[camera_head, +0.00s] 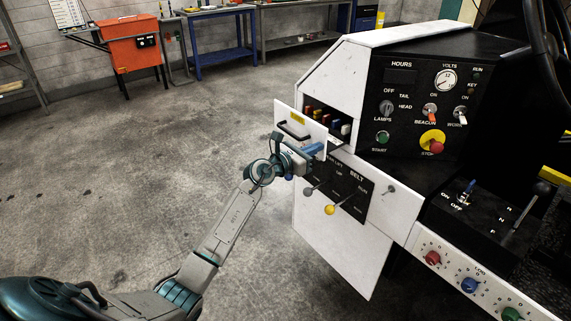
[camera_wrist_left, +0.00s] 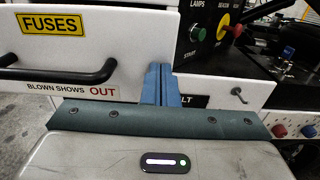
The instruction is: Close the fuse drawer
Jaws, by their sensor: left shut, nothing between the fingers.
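The fuse drawer (camera_head: 302,122) is pulled out of the white cabinet side, with coloured fuses (camera_head: 321,117) showing behind its front. Its white front has a black handle (camera_head: 293,131) and a yellow label. In the left wrist view the drawer front (camera_wrist_left: 130,50) fills the upper left, with the "FUSES" label (camera_wrist_left: 51,24) and the handle (camera_wrist_left: 62,74). My left gripper (camera_head: 314,150) is shut and empty at the lower right part of the drawer front. Its blue fingers (camera_wrist_left: 160,75) point toward the front, right of the handle; I cannot tell whether they touch it. My right gripper is not in view.
Below the drawer is a black panel with a yellow-knobbed lever (camera_head: 331,209) and a grey-knobbed lever (camera_head: 308,191), close under my left gripper. A control panel with a red stop button (camera_head: 437,147) is at right. The floor (camera_head: 130,160) to the left is clear.

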